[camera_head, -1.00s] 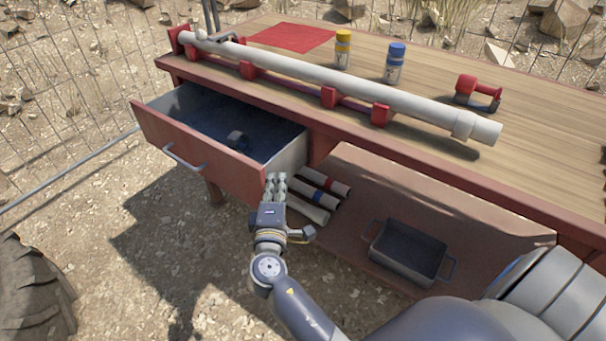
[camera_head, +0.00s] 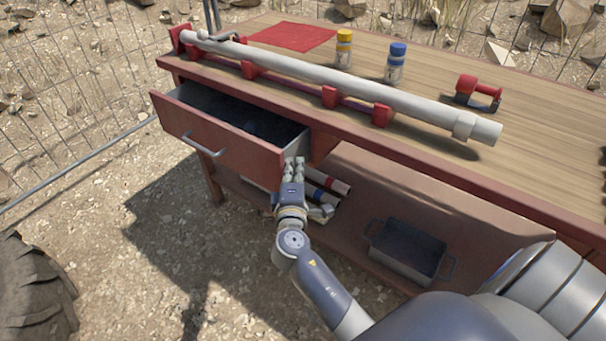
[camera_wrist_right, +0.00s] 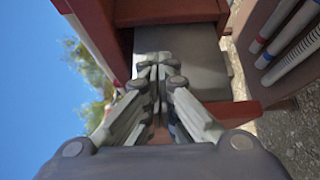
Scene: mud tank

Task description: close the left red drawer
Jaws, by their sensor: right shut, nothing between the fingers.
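The left red drawer (camera_head: 222,135) is partly open in the head view, pulled out from under the left end of the table, with a grey handle (camera_head: 204,146) on its front. Its grey side wall also shows in the wrist view (camera_wrist_right: 188,48). A dark thing inside it is hard to make out. My right gripper (camera_head: 295,163) is shut and empty at the right end of the drawer front. In the wrist view, the closed fingertips (camera_wrist_right: 158,66) overlap the grey side wall; I cannot tell whether they touch. My left gripper is not in view.
The wooden tabletop (camera_head: 545,130) holds a long white pipe (camera_head: 300,78) on red holders, a yellow-capped bottle (camera_head: 344,48) and a blue-capped one (camera_head: 396,62). A grey bin (camera_head: 408,250) stands on the lower shelf. A large tyre (camera_head: 35,290) is at lower left.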

